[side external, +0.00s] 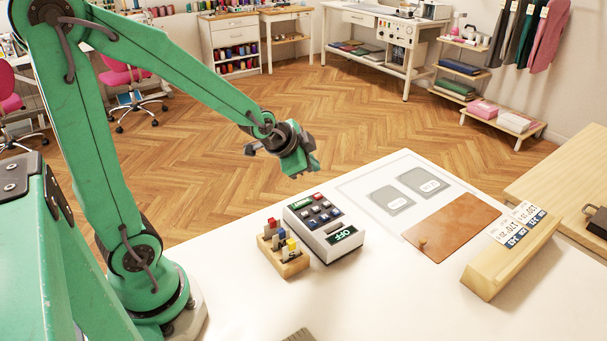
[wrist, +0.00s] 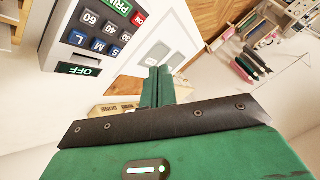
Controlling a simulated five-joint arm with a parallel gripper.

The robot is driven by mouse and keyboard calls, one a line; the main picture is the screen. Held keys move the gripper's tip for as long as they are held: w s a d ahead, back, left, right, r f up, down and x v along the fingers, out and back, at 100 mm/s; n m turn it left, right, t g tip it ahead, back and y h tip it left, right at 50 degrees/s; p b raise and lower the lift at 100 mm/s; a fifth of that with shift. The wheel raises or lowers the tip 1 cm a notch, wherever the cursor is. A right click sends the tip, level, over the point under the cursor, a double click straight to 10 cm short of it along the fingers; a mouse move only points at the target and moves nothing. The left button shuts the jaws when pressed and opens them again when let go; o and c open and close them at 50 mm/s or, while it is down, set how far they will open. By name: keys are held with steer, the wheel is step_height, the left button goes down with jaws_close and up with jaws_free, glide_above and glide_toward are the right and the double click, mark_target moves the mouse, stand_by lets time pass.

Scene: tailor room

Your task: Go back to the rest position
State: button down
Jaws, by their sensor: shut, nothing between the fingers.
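My gripper (side external: 312,168) is on the end of my green arm, raised above the back edge of the white table (side external: 215,262) in the side view. In the wrist view its two green fingers (wrist: 157,86) are together with nothing between them. It is apart from everything on the table. Below it stands a grey and white machine (side external: 325,226) with coloured buttons and a panel reading OFF. The machine also shows at the upper left of the wrist view (wrist: 72,52).
A wooden block (side external: 283,255) with coloured pieces stands left of the machine. To the right are a marked sheet (side external: 372,188) with two grey outlines, a brown board (side external: 452,222) and a wooden stand (side external: 508,255) with printed cards. The table's front middle is mostly clear.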

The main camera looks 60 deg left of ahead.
steer(key=s+d+r+n+g, duration=0.1)
steer(key=s+d+r+n, duration=0.1)
steer(key=s, duration=0.3)
steer(key=s+d+r+n+g, duration=0.1)
steer(key=s+d+r+n, duration=0.1)
steer(key=s+r, duration=0.2)
steer(key=s+d+r+n+h, duration=0.1)
steer(key=s+r+n, duration=0.1)
steer(key=s, duration=0.6)
steer(key=shift+s+d+r+g, duration=0.15)
steer(key=shift+d+r+g, duration=0.25)
